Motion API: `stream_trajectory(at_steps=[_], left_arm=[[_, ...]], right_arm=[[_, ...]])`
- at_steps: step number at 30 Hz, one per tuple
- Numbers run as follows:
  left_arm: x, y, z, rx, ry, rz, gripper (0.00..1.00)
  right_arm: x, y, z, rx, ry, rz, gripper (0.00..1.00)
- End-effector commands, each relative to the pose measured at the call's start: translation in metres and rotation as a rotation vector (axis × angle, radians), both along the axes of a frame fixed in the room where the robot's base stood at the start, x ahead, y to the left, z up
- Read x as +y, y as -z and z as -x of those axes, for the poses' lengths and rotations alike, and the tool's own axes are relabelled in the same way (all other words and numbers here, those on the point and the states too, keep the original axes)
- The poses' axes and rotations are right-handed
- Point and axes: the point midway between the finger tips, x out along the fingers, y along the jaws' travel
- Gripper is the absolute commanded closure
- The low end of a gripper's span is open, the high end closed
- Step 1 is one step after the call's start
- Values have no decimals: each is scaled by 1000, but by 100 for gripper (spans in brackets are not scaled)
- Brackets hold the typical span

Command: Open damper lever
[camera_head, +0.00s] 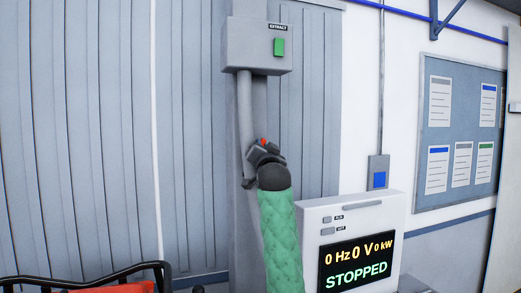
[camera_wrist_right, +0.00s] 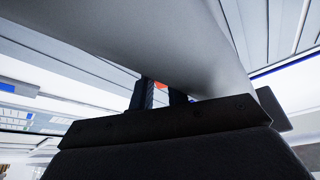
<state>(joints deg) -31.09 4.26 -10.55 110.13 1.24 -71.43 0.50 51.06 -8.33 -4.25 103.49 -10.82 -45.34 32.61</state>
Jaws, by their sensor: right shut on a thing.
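The damper lever shows only as a small red-orange tip (camera_head: 263,142) at the grey vertical duct (camera_head: 244,110), below the grey box (camera_head: 258,45) labelled EXTRACT. My right gripper (camera_head: 260,152) is at the duct, shut on the lever, with its green-sleeved arm rising from below. In the right wrist view, the red lever part (camera_wrist_right: 161,86) shows between the two dark fingers (camera_wrist_right: 163,95), partly hidden behind them. The grey duct (camera_wrist_right: 130,45) fills much of that view. The rest of the lever is hidden. My left gripper is not in view.
A light-grey control cabinet (camera_head: 310,222) with a screen reading STOPPED (camera_head: 356,264) stands right of my arm. A green indicator (camera_head: 279,46) is on the EXTRACT box. A black-framed red object (camera_head: 115,287) is at the lower left. A notice board (camera_head: 432,125) hangs at right.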

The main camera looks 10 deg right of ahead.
Motion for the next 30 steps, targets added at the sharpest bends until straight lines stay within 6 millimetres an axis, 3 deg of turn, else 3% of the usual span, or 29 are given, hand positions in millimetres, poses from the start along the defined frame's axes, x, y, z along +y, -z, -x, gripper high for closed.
stream_trajectory(at_steps=[20, 21, 24, 30], left_arm=[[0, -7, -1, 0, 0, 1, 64], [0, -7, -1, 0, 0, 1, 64], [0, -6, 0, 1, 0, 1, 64], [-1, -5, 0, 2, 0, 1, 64]], right_arm=[[-3, -1, 0, 6, 1, -52, 100], [-3, -1, 0, 6, 1, -52, 82], [-2, -1, 0, 8, 1, -52, 62], [-2, 0, 0, 8, 1, -52, 62]])
